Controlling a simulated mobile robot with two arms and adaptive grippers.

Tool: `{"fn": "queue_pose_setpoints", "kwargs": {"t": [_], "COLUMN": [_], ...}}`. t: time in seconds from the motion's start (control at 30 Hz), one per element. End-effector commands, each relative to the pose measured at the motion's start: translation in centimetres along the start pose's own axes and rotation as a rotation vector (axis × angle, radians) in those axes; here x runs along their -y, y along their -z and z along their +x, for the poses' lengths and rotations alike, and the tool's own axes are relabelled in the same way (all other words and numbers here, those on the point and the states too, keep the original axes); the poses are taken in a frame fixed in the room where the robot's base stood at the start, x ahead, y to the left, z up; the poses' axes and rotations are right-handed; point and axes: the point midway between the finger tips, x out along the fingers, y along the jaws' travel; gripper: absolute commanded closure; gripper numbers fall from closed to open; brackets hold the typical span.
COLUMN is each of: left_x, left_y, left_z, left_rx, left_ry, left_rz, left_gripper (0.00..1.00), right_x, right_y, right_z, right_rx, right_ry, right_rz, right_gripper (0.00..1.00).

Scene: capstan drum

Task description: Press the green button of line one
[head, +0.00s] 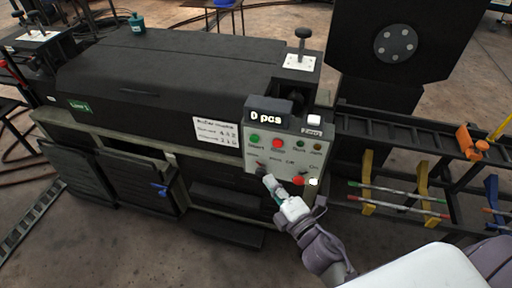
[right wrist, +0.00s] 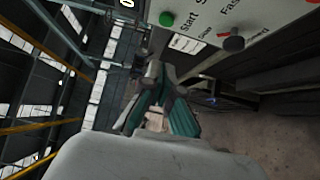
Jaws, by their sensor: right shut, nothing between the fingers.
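The line one machine carries a green label reading Line 1 (head: 80,106). Its pale control panel (head: 270,157) has a green button (head: 254,139) at the upper left, above the word Start. A red button (head: 278,143) is to its right. In the right wrist view the green button (right wrist: 166,19) shows at the top, beside the panel text. My right gripper (head: 267,179) is shut and empty, in front of the panel's lower left, below the green button. In the right wrist view its fingers (right wrist: 162,75) point toward the panel area, apart from the button. My left gripper is out of view.
A display (head: 268,116) reading 0 pcs sits above the buttons. A dark knob (right wrist: 233,43) and a red button (head: 298,180) are lower on the panel. A rack with yellow brackets (head: 368,170) stands at right. Open floor lies in front.

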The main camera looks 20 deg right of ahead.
Motion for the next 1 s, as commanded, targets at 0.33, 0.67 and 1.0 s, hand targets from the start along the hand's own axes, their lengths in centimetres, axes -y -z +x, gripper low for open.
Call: {"fn": "queue_pose_setpoints", "kwargs": {"t": [0.33, 0.67, 1.0], "left_x": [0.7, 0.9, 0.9], "left_y": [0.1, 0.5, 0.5], "left_z": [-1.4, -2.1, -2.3], "left_rx": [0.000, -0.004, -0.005], "left_ry": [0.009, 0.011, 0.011], "left_rz": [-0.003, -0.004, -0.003], "left_gripper": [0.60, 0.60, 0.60], "right_x": [-0.4, -0.2, 0.0], "right_y": [0.0, -1.4, -2.8], "right_z": [5.6, 11.3, 12.7], "right_rx": [0.000, 0.001, 0.000], "right_ry": [-0.003, -0.001, 0.000], "right_rz": [-0.002, -0.001, 0.002], "right_gripper": [1.00, 1.00, 1.00]}}
